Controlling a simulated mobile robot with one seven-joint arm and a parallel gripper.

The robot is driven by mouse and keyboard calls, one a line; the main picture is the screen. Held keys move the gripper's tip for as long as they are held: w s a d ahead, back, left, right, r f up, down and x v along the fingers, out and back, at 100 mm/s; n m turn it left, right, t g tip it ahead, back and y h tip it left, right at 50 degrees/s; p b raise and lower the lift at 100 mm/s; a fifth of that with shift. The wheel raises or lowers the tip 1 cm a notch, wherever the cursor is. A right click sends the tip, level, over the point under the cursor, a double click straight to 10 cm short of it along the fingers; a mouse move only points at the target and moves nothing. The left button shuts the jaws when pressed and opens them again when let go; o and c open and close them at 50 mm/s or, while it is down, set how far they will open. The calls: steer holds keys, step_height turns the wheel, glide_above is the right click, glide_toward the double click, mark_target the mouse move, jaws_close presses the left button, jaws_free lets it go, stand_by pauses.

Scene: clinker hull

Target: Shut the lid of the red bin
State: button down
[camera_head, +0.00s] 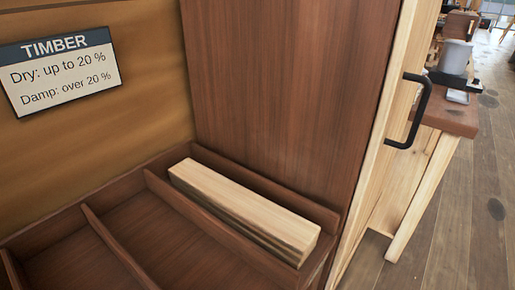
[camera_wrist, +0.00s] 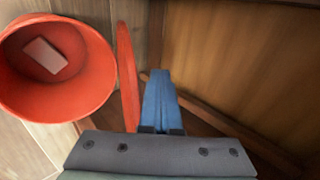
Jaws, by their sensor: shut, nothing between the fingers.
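The red bin (camera_wrist: 95,88) is at the left in the wrist view, with its round mouth open. A pale flat block (camera_wrist: 45,55) lies inside it. The red lid (camera_wrist: 127,75) stands up at the bin's right side, seen nearly edge-on. My gripper (camera_wrist: 158,73) is shut and empty, its blue fingers just right of the lid. I cannot tell whether the fingers touch the lid. The head view shows neither the bin, the lid nor my gripper.
In the head view, a brown divided tray (camera_head: 93,222) holds a pale timber block (camera_head: 240,205) in its right compartment. A timber sign (camera_head: 60,72) hangs on the wall. A black handle (camera_head: 412,112) sticks out right; a bench (camera_head: 440,118) and open floor (camera_head: 470,220) lie beyond.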

steer(key=shift+s+d+f, duration=0.25)
steer(key=shift+s+d, duration=0.35)
steer(key=shift+d, duration=0.15)
steer(key=shift+s+d+f+b, duration=0.25)
steer(key=shift+s+d+f, duration=0.2)
steer(key=shift+d, duration=0.2)
steer(key=shift+s+d+f+b, duration=0.2)
steer(key=shift+s+d+f, duration=0.1)
steer(key=shift+s+d, duration=0.25)
steer(key=shift+d+f, duration=0.1)
steer(key=shift+s+d+f+b, duration=0.7)
steer(key=shift+s+d+f, duration=0.1)
steer(key=shift+d+f, duration=0.15)
